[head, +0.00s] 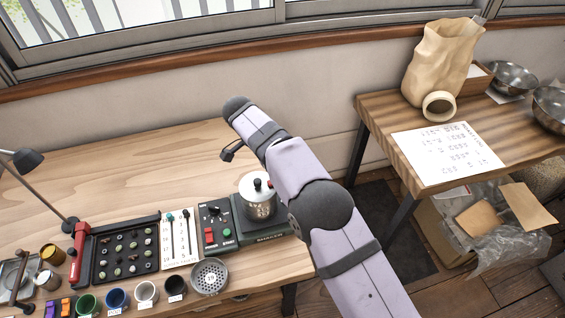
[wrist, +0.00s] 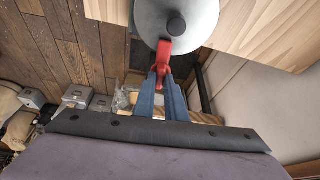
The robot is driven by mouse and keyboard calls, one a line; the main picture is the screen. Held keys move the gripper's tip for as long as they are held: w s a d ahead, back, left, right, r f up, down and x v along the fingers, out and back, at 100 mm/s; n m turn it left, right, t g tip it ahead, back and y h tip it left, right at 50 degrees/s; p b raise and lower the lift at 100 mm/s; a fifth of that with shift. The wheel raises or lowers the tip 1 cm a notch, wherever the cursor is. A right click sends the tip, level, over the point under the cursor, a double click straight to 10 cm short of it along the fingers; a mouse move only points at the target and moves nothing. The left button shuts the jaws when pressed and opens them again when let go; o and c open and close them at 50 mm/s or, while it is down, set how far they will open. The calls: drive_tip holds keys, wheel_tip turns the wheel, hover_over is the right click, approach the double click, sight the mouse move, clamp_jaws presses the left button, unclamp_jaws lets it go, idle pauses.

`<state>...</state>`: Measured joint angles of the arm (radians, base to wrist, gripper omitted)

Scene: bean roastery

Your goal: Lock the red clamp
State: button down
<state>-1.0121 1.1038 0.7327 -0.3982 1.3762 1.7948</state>
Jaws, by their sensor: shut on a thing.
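The red clamp (wrist: 164,52) sits at the rim of a round silver lid with a black knob (wrist: 176,26) in the wrist view. My gripper (wrist: 163,72) has its blue fingers closed on the clamp's lower end. In the head view the silver pot (head: 257,204) stands upright on the dark roaster base (head: 266,234). My gripper is hidden behind my arm there. I cannot tell whether the clamp is latched.
Left of the pot are a switch panel (head: 215,228), a slider panel (head: 180,238) and a black bean tray (head: 93,275). A red-handled tool (head: 80,243) lies beside the tray. Cups and a strainer (head: 209,276) line the front. The table's back is clear.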

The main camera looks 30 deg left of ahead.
drive_tip(key=shift+m+g+p, duration=0.3)
drive_tip(key=shift+m+p, duration=0.3)
drive_tip(key=c, duration=1.8)
unclamp_jaws()
drive_tip(key=shift+a+r, duration=0.1)
drive_tip(key=shift+r, duration=0.05)
drive_tip(key=shift+s+a+r, duration=0.15)
drive_tip(key=shift+a+r, duration=0.05)
drive_tip(key=shift+r, duration=0.35)
drive_tip(key=p+v, duration=0.4)
drive_tip(key=v, duration=0.1)
drive_tip(key=shift+s+r, duration=0.15)
drive_tip(key=shift+r, duration=0.2)
